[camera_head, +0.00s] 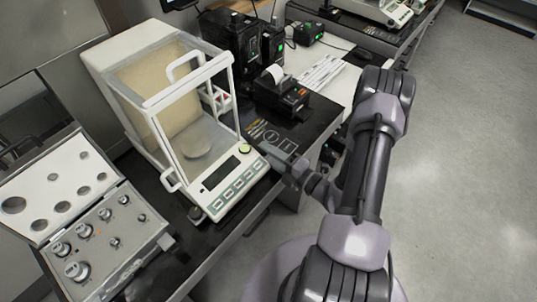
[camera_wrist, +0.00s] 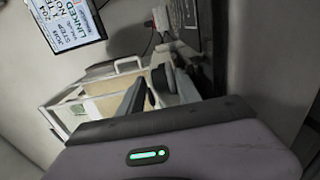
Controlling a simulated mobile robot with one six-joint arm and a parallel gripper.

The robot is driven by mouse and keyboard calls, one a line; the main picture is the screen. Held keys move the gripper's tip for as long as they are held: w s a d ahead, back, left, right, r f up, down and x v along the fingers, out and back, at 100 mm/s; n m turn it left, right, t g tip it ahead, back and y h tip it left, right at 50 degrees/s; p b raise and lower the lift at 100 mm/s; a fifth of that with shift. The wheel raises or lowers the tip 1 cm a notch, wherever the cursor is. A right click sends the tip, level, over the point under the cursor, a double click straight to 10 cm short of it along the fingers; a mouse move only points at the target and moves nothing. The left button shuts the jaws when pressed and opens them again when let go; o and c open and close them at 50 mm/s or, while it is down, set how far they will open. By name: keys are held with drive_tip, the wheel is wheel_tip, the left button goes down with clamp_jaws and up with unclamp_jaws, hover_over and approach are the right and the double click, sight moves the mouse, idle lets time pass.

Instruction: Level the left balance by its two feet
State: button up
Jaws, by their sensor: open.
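The left balance (camera_head: 233,183) is white with a glass draft shield and stands on the dark table in the head view. A round yellow-green spot, perhaps its bubble level (camera_head: 245,148), sits at the panel's right corner. A dark round foot (camera_head: 195,213) shows under the left front corner. The right front foot cannot be made out near my gripper. My gripper (camera_head: 270,153) is open, with its fingertips beside the right front corner; contact cannot be told. In the wrist view the open fingers (camera_wrist: 158,82) point toward the balance's frame (camera_wrist: 92,88).
An open weight case (camera_head: 105,240) stands left of the balance. A small printer (camera_head: 281,93) with a paper roll stands behind my gripper, with dark devices farther back. Another balance (camera_head: 385,10) is on the far table. The grey floor at right is clear.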

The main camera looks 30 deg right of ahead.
clamp_jaws()
drive_tip(key=shift+w+d+r+n+y, duration=0.1)
drive_tip(key=shift+d+r+n+y, duration=0.05)
drive_tip(key=shift+n+y, duration=0.2)
drive_tip(key=shift+n+g+y+p, duration=0.35)
drive_tip(key=shift+n+g+y, duration=0.1)
drive_tip(key=shift+g+y, duration=0.25)
unclamp_jaws()
